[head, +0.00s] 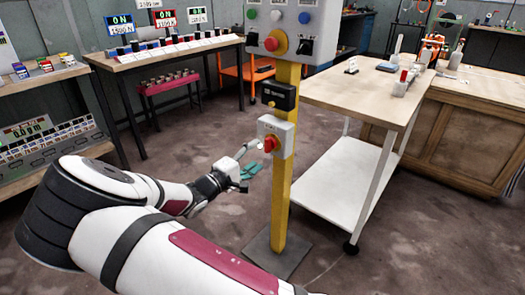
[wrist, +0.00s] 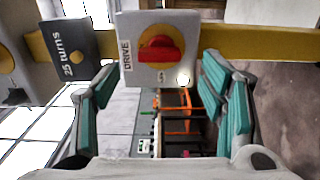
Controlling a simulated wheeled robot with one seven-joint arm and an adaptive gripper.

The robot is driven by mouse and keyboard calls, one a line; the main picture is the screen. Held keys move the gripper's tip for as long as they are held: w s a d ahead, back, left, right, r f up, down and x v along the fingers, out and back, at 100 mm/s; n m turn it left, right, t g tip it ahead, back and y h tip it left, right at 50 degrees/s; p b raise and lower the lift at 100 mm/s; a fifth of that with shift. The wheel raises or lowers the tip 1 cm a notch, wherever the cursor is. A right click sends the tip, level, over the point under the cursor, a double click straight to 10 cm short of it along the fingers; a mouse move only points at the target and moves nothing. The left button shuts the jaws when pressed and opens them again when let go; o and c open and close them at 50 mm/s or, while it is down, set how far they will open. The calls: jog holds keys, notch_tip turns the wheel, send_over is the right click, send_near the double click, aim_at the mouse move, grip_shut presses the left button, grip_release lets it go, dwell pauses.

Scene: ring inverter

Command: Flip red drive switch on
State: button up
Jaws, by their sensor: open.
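The red drive switch (head: 270,143) is a red rotary knob on a yellow disc, set in a light grey box on a yellow post. In the wrist view the knob (wrist: 161,50) sits at the upper middle, and its box (wrist: 188,22) carries the label DRIVE. My gripper (head: 250,158) is just left of the box in the head view. In the wrist view its teal-padded fingers (wrist: 157,88) are spread apart, with the box beyond and between them. The gripper is open and empty. I cannot tell whether a finger touches the box.
A black box (head: 279,95) marked 25 turns is above the drive box. A control panel (head: 293,28) with a red mushroom button tops the yellow post (head: 282,200). A wooden-topped table (head: 355,88) stands close on the right. Floor left of the post is open.

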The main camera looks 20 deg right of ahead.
jog(key=v, duration=0.6)
jog(key=s+d+r+m+g+y, duration=0.35)
jog(key=s+d+g, duration=0.3)
jog(key=s, duration=0.25)
jog(key=s+d+r+m+g+y, duration=0.25)
jog(key=s+d+r+g, duration=0.25)
jog(key=s+d, duration=0.35)
jog(key=s+a+r+t+y, duration=0.1)
jog(key=s+a+r+y, duration=0.15)
jog(key=s, duration=0.65)
jog(key=s+a+r+m+y, duration=0.1)
jog(key=s+r+y, duration=0.2)
jog(key=s, duration=0.7)
jog(key=s+a+r+t+y, duration=0.1)
jog(key=s+a+r+y, duration=0.15)
jog(key=s, duration=0.65)
notch_tip(320, 180, up, 25)
jog(key=t+p, duration=0.3)
jog(key=p, duration=2)
jog(key=shift+d+y+p, duration=0.3)
jog(key=shift+d+p, duration=0.1)
jog(key=shift+d, duration=0.05)
